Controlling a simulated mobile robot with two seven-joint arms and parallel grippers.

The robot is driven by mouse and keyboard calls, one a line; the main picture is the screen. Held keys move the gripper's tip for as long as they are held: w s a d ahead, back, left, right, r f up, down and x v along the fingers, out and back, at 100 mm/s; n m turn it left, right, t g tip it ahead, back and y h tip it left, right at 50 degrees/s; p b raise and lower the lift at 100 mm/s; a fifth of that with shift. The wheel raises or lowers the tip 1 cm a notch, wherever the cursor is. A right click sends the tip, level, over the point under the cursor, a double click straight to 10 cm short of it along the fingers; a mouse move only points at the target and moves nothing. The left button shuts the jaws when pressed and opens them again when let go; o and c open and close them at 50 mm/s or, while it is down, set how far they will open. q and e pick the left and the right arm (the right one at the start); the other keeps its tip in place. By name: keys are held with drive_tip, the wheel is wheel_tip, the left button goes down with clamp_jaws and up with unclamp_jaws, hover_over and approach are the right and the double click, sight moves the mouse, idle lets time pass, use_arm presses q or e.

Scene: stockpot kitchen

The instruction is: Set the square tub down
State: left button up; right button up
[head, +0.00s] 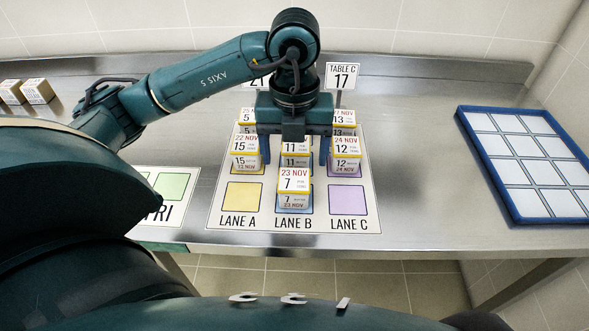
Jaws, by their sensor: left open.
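Several square tubs with yellow bands and dated white lids stand in rows on the lane mat (218,212). In lane B, the front tub (294,182) reads 23 NOV and 7; a tub reading 11 (294,161) stands right behind it. My left gripper (293,157) comes down over lane B from behind, open, with one blue finger on each side of the row at the tub reading 11. I cannot tell whether the fingers touch it. The palm hides the tops of the tubs further back. My right gripper is not in view.
Lane A tubs (245,150) and lane C tubs (346,153) stand close beside the fingers. Front squares of lane A (243,197) and lane C (347,200) are bare. A blue-rimmed tray (486,176) lies right; a sign (342,76) stands behind. Small boxes (37,91) sit far left.

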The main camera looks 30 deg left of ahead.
sight(294, 180)
use_arm(q)
wheel_tip(294, 180, up, 3)
drive_tip(key=shift+r, duration=0.1)
idle(0.6)
